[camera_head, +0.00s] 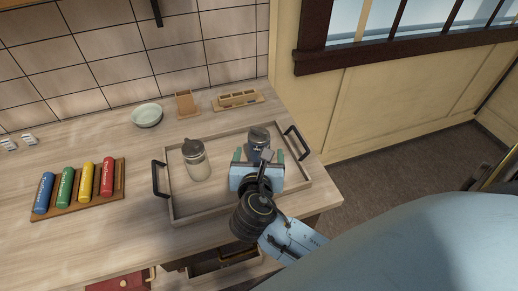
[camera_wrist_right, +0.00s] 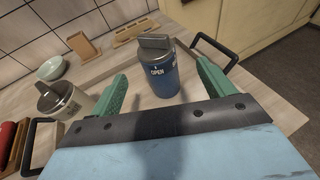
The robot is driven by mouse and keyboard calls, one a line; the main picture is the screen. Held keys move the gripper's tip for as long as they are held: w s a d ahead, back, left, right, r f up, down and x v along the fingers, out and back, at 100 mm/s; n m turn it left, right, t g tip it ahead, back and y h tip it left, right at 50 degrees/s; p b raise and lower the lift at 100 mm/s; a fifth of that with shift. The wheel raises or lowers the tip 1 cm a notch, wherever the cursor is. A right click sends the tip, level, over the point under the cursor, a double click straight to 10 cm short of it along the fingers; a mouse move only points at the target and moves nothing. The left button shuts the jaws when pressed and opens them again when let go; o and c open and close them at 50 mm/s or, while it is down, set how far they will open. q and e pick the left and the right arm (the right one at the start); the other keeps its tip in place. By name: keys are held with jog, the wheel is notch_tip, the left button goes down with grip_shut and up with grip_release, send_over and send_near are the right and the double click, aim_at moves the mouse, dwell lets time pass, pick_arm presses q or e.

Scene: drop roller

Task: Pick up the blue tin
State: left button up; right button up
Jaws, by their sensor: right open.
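The blue tin (camera_wrist_right: 163,78) has a grey lid with a raised handle and white lettering reading "OPEN". It stands upright at the right end of the wooden tray (camera_head: 179,212), as the head view of the tin (camera_head: 258,145) also shows. My right gripper (camera_head: 255,156) is open, its green fingers (camera_wrist_right: 162,88) spread on the near left and near right of the tin. I see no contact between them and the tin. A pale jar with a dark lid (camera_head: 197,165) stands to the left in the tray. My left gripper is not in view.
The tray has black handles (camera_head: 160,180) at both ends. A wooden rack with several coloured rollers (camera_head: 84,181) lies at the left. A bowl (camera_head: 147,115), a wooden holder (camera_head: 186,104) and a slotted block (camera_head: 238,100) stand behind the tray. An open drawer (camera_head: 222,261) is below the counter.

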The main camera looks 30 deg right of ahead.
aim_at(260, 145)
jog(key=x, duration=1)
jog(key=shift+w+a, duration=0.1)
jog(key=shift+w, duration=0.2)
jog(key=shift+r, duration=0.1)
jog(key=c, duration=1.2)
